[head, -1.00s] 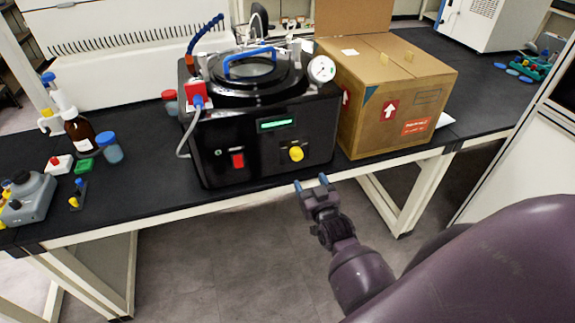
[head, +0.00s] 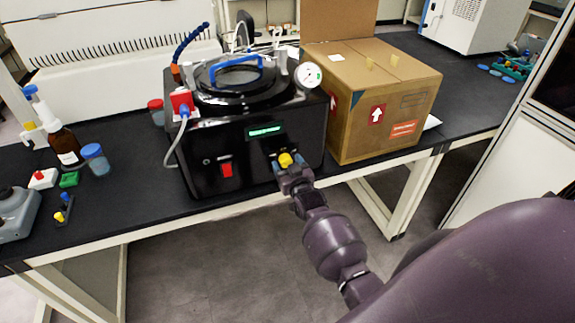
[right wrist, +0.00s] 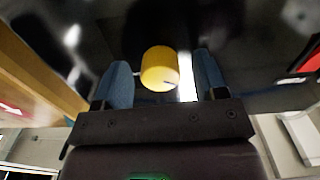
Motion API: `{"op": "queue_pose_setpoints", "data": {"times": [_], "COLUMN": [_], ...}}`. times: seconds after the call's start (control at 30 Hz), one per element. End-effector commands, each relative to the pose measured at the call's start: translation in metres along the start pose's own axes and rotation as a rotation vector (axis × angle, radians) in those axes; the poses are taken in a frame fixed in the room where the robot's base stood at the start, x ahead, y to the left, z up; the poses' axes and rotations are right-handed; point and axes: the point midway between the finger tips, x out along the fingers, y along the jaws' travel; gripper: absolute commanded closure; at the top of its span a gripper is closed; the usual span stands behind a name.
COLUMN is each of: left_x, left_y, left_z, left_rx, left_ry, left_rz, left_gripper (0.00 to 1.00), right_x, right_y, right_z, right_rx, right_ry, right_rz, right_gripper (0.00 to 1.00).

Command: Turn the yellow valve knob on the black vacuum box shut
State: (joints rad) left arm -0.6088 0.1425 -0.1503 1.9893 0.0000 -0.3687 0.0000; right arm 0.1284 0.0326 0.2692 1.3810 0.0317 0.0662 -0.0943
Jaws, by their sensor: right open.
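The black vacuum box (head: 217,143) stands on the bench with its front face toward me. Its yellow valve knob (head: 285,159) is low on the right of that face, under a green display. My right gripper (head: 287,163) is at the knob with its blue fingertips on either side of it. In the right wrist view the yellow knob (right wrist: 160,67) sits between the two open fingers (right wrist: 158,84), with a gap showing on each side. A dark mark shows at the knob's edge. My left gripper is not in view.
A cardboard box (head: 362,133) stands close to the right of the vacuum box. A red switch (head: 227,170) is left of the knob on the same face. Bottles, including a brown one (head: 64,143), stand at the left. The bench's front edge runs just below the vacuum box.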

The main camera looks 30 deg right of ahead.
Motion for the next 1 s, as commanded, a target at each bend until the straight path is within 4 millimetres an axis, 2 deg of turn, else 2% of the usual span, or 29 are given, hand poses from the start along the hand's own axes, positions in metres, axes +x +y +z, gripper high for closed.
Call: {"op": "queue_pose_setpoints", "data": {"times": [0.27,0.6,1.0], "left_x": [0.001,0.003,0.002], "left_y": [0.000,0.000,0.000], "left_z": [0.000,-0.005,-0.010], "left_rx": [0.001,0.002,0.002], "left_ry": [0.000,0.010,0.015], "left_rz": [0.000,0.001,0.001], "left_gripper": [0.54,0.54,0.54], "right_x": [0.001,0.001,0.001], "right_y": [0.000,0.000,0.000], "right_z": [0.000,0.000,-0.001], "right_rx": [0.000,0.000,0.084], "right_ry": [0.000,0.000,0.000], "right_rz": [0.000,0.000,0.000], "right_gripper": [0.35,0.84,0.84]}}
